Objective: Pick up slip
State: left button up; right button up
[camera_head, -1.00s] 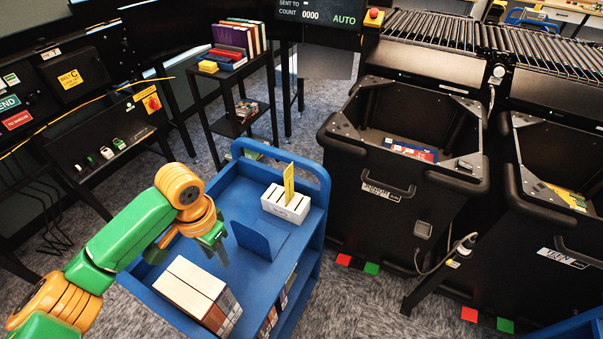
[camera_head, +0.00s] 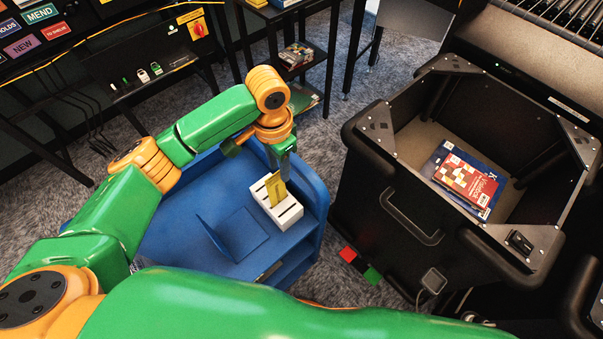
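The yellow slip (camera_head: 276,188) stands upright in a slot of the white slotted block (camera_head: 288,214), which sits on the top of the blue cart (camera_head: 185,235). My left gripper (camera_head: 280,165) points down right above the slip, with its fingertips at the slip's upper edge. The fingers partly hide the slip's top, and I cannot tell whether they are closed on it. My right gripper is not in view. A green arm link of mine crosses the bottom of the view.
A black bin (camera_head: 390,185) with red and blue books (camera_head: 465,180) inside stands right of the cart. A blue upright divider (camera_head: 213,238) is left of the block. A button panel (camera_head: 60,30) is at upper left, a dark shelf (camera_head: 300,65) at the back.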

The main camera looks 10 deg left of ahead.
aim_at(275, 186)
pick_arm(q)
jog(key=f, duration=0.1)
jog(key=s+f+p, duration=0.1)
jog(key=a+f, duration=0.1)
jog(key=shift+s, duration=0.3)
jog(key=f, duration=0.3)
jog(key=shift+s+a+p, duration=0.15)
jog(key=shift+s+p, duration=0.05)
jog(key=shift+p, duration=0.1)
jog(key=shift+w+f, duration=0.2)
jog(key=shift+f, duration=0.15)
jog(key=shift+w+d, duration=0.25)
jog(key=shift+d, duration=0.05)
jog(key=c, duration=0.4)
jog(key=shift+s+a, duration=0.15)
jog(key=shift+s, duration=0.05)
grip_shut()
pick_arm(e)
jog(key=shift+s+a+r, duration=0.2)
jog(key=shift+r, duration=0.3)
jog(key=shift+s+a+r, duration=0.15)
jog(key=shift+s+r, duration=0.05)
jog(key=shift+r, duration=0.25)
